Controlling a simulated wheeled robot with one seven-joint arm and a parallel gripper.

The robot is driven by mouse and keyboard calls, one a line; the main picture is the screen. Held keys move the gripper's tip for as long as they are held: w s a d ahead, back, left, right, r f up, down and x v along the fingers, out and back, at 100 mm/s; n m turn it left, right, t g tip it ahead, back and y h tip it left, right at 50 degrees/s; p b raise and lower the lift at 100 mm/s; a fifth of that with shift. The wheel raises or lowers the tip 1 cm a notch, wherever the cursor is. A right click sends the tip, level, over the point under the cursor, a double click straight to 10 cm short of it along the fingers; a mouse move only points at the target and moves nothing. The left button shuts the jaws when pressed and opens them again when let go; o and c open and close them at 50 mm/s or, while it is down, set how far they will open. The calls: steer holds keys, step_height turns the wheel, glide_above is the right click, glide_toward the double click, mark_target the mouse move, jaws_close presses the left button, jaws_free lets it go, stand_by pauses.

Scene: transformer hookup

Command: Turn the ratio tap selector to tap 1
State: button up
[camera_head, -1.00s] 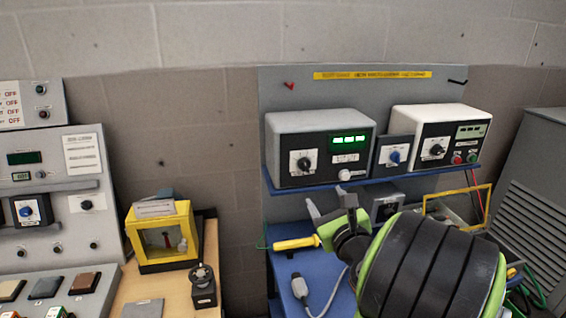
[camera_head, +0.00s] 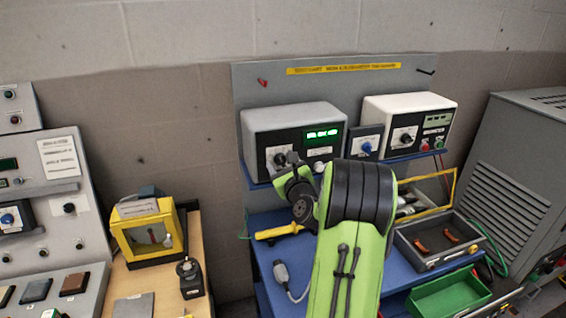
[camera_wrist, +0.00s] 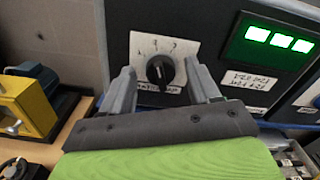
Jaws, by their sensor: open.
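The tap selector is a black rotary knob (camera_wrist: 160,69) on a white numbered plate (camera_wrist: 146,47), on the black front of a grey instrument (camera_head: 292,119) with a green lit display. In the wrist view the knob stands between the two grey fingers of my gripper (camera_wrist: 161,88), which are apart, one on each side. Neither finger visibly touches it. The knob's pointer lies roughly upright; which number it points at is hard to tell. In the head view my gripper (camera_head: 290,164) is in front of this instrument's lower left face and hides part of the plate.
A white instrument (camera_head: 411,104) with its own black knob stands right on the same blue shelf. A small box with a blue knob (camera_head: 367,148) stands between them. A yellow-handled tool (camera_head: 279,232) lies on the blue bench below. A yellow case (camera_head: 150,232) stands left.

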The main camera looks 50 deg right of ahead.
steer(key=c, duration=1)
steer(key=n+b, duration=0.2)
steer(key=n, duration=0.2)
steer(key=shift+f+b, duration=0.2)
steer(key=shift+b, duration=0.1)
steer(key=shift+n+b, duration=1.35)
steer(key=shift+n, duration=0.65)
steer(key=o, duration=1)
steer(key=shift+r, duration=0.1)
steer(key=shift+a, duration=0.1)
